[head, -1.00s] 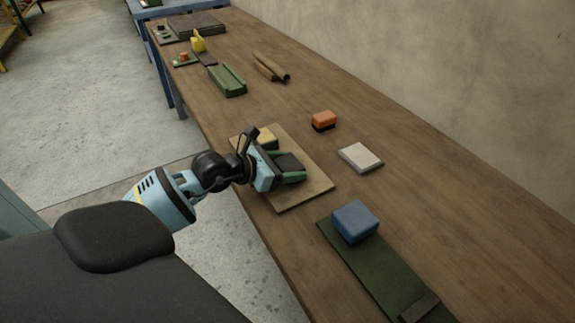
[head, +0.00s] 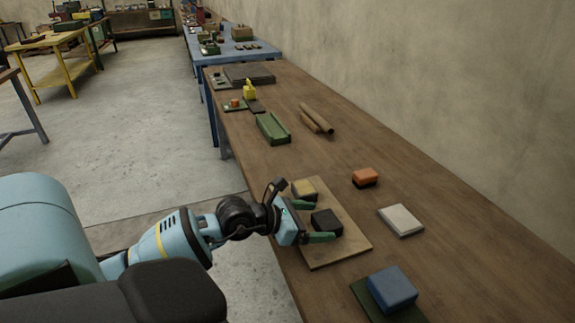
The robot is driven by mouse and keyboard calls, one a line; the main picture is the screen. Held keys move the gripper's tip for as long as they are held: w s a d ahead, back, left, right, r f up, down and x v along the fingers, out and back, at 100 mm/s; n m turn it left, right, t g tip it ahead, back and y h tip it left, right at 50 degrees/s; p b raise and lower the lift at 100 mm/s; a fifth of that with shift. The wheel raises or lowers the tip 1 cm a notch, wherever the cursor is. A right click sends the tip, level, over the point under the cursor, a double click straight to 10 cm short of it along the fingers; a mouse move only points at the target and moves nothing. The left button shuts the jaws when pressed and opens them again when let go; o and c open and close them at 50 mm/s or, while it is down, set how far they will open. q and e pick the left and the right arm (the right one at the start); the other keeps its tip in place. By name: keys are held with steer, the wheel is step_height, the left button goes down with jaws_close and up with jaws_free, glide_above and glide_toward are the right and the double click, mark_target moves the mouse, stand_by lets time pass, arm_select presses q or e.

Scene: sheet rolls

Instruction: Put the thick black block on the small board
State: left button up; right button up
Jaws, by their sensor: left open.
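The thick black block (head: 326,222) lies on a tan wooden board (head: 345,250) near the table's left edge. A yellowish block (head: 304,189) with a dark base sits on the same board, just behind it. My left gripper (head: 313,221) is open, with its green fingertips apart on either side of the black block's near-left end. I cannot tell whether a finger touches the block. My right gripper is not in view.
An orange and black block (head: 366,177), a whitish slab (head: 401,220) and a blue block (head: 392,289) on a green strip stand to the right. A green tray (head: 273,129) and brown rolls (head: 317,118) lie farther back. A wall bounds the table's right side.

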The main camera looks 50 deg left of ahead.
arm_select(q)
steer(key=shift+v, duration=4.3)
